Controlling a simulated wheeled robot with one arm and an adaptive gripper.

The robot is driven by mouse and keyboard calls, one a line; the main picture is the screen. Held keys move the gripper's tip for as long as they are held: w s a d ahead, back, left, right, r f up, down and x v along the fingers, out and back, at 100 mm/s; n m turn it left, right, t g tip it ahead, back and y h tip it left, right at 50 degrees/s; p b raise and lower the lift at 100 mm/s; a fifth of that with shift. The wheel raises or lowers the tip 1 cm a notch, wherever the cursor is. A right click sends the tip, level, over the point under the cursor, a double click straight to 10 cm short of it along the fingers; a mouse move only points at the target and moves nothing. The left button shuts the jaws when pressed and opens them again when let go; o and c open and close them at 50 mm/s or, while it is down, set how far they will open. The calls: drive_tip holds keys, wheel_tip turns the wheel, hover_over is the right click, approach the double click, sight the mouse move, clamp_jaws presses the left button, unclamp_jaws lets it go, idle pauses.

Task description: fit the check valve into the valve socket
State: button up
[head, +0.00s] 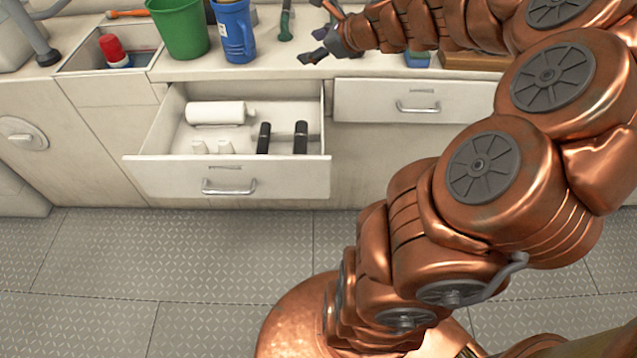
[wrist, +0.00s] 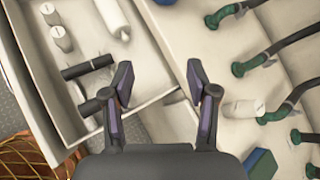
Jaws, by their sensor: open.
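My gripper (wrist: 159,78) is open, with nothing between its fingers, over the drawer's edge beside the counter. In the head view my gripper (head: 325,42) shows dark above the counter's front, right of the blue jug. A small white cylinder (wrist: 243,108), possibly the check valve, is right of the fingers in the wrist view, close to a green fitting; whether they touch is unclear. Several green fittings with dark hoses, such as this one (wrist: 238,68), stand on the counter. I cannot tell which of them, if any, is the valve socket.
An open drawer (head: 180,174) holds a white roll (head: 216,112), two small white pieces (head: 212,146) and two black cylinders (head: 301,137). A green bucket (head: 180,30) and blue jug (head: 235,32) stand on the counter, near a recessed bin with a red-capped bottle (head: 112,50). A blue-green block (wrist: 260,164) lies right.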

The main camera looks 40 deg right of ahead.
drive_tip(key=s+a+f+n+g+y, duration=0.1)
drive_tip(key=s+a+f+n+g, duration=0.15)
drive_tip(key=a+n, duration=0.4)
drive_tip(key=s+a+f+n+g+y, duration=0.15)
drive_tip(key=s+a+n, duration=0.25)
drive_tip(key=a, duration=0.5)
drive_tip(key=s+a+f+n+g+y, duration=0.1)
drive_tip(key=s+a+f+n+g, duration=0.15)
drive_tip(key=a+n, duration=0.35)
drive_tip(key=s+a+f+n+g+h, duration=0.1)
drive_tip(key=s+f+n+g+h, duration=0.1)
drive_tip(key=s+n, duration=0.4)
drive_tip(key=s+f+n+g+h, duration=0.1)
drive_tip(key=s+n+g+h, duration=0.2)
drive_tip(key=s, duration=1.3)
drive_tip(key=n+g, duration=0.2)
drive_tip(key=n, duration=0.1)
drive_tip(key=shift+s+a+f, duration=0.35)
drive_tip(key=shift+s, duration=0.05)
drive_tip(key=shift+n+g, duration=0.25)
